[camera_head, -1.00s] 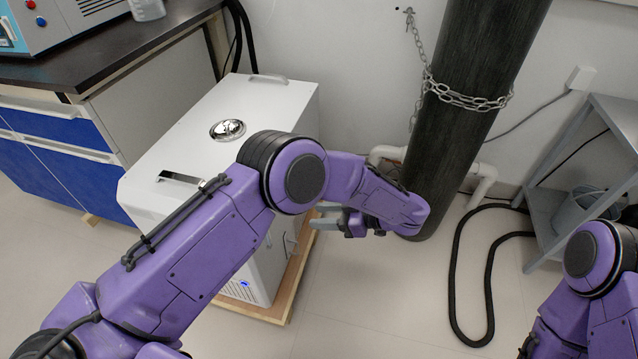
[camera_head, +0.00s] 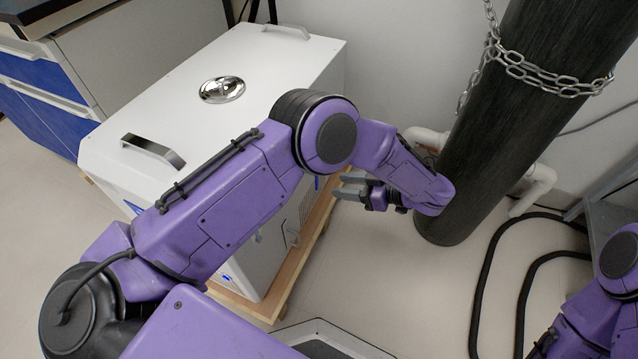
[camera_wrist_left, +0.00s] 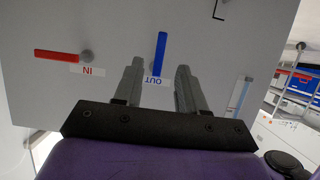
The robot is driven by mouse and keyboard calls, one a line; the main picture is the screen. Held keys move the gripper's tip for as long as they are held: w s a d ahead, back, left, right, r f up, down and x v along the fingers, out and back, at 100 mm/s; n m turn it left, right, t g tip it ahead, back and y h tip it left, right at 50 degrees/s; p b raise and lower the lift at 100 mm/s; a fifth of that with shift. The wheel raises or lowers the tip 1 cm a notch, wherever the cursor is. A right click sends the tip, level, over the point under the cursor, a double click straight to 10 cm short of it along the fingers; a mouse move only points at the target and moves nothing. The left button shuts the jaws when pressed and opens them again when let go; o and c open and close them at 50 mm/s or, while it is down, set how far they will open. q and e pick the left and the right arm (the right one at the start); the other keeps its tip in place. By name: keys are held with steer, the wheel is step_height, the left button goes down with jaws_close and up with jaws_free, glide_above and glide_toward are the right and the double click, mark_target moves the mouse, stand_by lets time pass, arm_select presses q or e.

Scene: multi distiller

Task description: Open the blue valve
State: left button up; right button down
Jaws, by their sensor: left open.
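The blue valve (camera_wrist_left: 161,52) is a bar-shaped handle on the side of the white machine. In the left wrist view it stands upright above an upside-down "OUT" label (camera_wrist_left: 153,81). In the head view only a small blue piece (camera_head: 318,183) shows beside my arm. My left gripper (camera_head: 343,186) is open and empty, with its fingers pointing at the machine's side. In the left wrist view its fingers (camera_wrist_left: 160,66) appear on either side of the blue handle's lower end; contact cannot be told. My right gripper is out of view.
A red valve handle (camera_wrist_left: 57,56) lies level beside an "IN" label. The white machine (camera_head: 250,70) stands on a wooden base (camera_head: 250,306). A dark chained cylinder (camera_head: 500,130) stands close to my left wrist. Black hose (camera_head: 480,300) lies on the floor at right.

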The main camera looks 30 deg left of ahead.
mark_target(318, 183)
arm_select(q)
steer(key=b+x, duration=0.2)
steer(key=x, duration=0.5)
steer(key=shift+a+f, duration=0.1)
steer(key=shift+f, duration=0.15)
steer(key=shift+a+f, duration=0.1)
steer(key=shift+a, duration=0.5)
jaws_close()
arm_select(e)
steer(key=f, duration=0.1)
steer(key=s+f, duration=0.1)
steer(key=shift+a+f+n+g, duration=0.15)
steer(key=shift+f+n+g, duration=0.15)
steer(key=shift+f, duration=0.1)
